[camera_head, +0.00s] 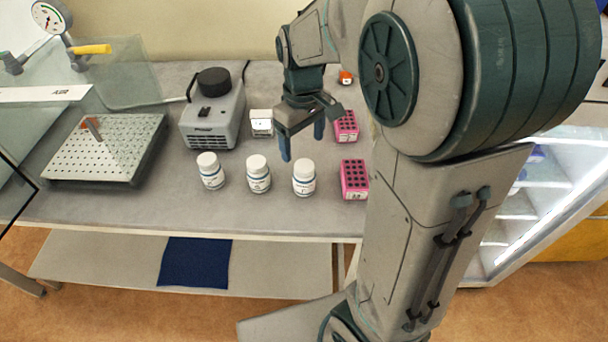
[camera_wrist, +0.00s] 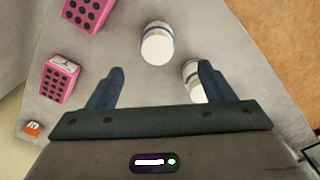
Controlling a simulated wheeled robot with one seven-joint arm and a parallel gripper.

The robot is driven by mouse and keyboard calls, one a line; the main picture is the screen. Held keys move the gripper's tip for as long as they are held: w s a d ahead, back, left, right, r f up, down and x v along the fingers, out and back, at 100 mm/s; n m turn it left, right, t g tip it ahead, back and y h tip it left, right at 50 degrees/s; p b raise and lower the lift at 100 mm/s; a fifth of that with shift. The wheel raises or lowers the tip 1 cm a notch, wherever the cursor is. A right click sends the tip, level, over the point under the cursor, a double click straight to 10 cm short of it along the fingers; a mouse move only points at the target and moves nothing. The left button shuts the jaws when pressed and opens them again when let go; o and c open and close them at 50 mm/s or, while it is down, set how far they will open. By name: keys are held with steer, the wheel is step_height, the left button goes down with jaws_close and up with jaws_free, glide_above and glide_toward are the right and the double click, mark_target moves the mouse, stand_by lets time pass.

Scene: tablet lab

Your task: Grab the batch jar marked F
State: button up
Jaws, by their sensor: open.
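Three white jars with white lids stand upright in a row on the grey bench: a left jar (camera_head: 210,171), a middle jar (camera_head: 258,174) and a right jar (camera_head: 304,177). Their label letters are too small to read for certain. My gripper (camera_head: 303,145) is open and empty, above and behind the middle and right jars. In the wrist view my gripper (camera_wrist: 160,80) shows one jar (camera_wrist: 157,43) ahead, between and beyond the fingertips. Another jar (camera_wrist: 193,80) is partly hidden by the right finger. The jar lettering does not show there.
Two pink racks, a front one (camera_head: 354,179) and a back one (camera_head: 346,126), stand right of the jars. A grey device (camera_head: 213,110), a small white box (camera_head: 261,123) and a perforated plate (camera_head: 62,170) are at left. An orange item (camera_head: 346,77) lies behind. The bench front (camera_head: 150,212) is clear.

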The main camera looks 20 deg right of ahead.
mark_target(304, 165)
steer(key=f+p, duration=0.1)
steer(key=f, duration=1)
steer(key=shift+d+f, duration=0.1)
steer(key=shift+d, duration=0.1)
steer(key=shift+c, duration=0.3)
steer(key=c, duration=1.1)
